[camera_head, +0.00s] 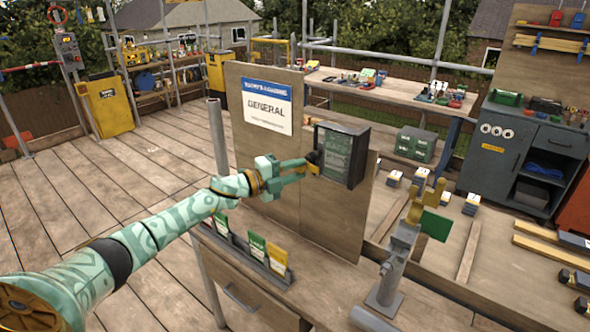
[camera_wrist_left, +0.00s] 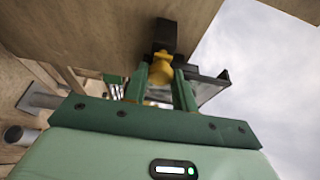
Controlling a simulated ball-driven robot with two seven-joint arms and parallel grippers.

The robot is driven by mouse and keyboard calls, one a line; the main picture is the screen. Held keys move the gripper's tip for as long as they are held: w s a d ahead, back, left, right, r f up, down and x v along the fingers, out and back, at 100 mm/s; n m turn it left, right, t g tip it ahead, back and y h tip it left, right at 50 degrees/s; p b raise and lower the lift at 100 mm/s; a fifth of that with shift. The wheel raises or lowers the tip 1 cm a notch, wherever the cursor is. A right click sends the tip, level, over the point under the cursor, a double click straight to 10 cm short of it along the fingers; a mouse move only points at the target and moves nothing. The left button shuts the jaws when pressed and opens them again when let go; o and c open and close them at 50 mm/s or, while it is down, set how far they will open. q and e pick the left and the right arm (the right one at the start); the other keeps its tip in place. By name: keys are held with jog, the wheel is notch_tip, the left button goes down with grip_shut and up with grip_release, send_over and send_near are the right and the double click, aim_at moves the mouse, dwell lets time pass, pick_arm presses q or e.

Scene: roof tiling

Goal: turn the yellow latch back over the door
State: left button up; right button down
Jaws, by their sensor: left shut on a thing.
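A dark grey box (camera_head: 358,142) is fixed to an upright plywood board. Its greenish door (camera_head: 336,154) faces my left arm and looks shut. The yellow latch (camera_head: 313,169) is at the left edge of the box, beside a black block, and is partly hidden by my fingers. My left gripper (camera_head: 306,170) reaches in from the left and is shut on the latch. In the left wrist view the yellow latch (camera_wrist_left: 161,72) sits between the two green fingers, with a black block (camera_wrist_left: 165,36) beyond it. The latch's exact angle is hard to tell. My right gripper is not in view.
A blue-and-white sign (camera_head: 267,106) hangs on the board left of the box. Below, a bench holds a rack of cards (camera_head: 257,248). A grey stand (camera_head: 390,275) with yellow and green parts rises at the right. Open plank floor (camera_head: 160,165) lies to the left.

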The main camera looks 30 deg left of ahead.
pick_arm(q)
jog(key=shift+f, duration=0.15)
jog(key=o, duration=1)
jog(key=shift+s, duration=0.1)
jog(key=p+v, duration=0.1)
jog(key=v, duration=1.5)
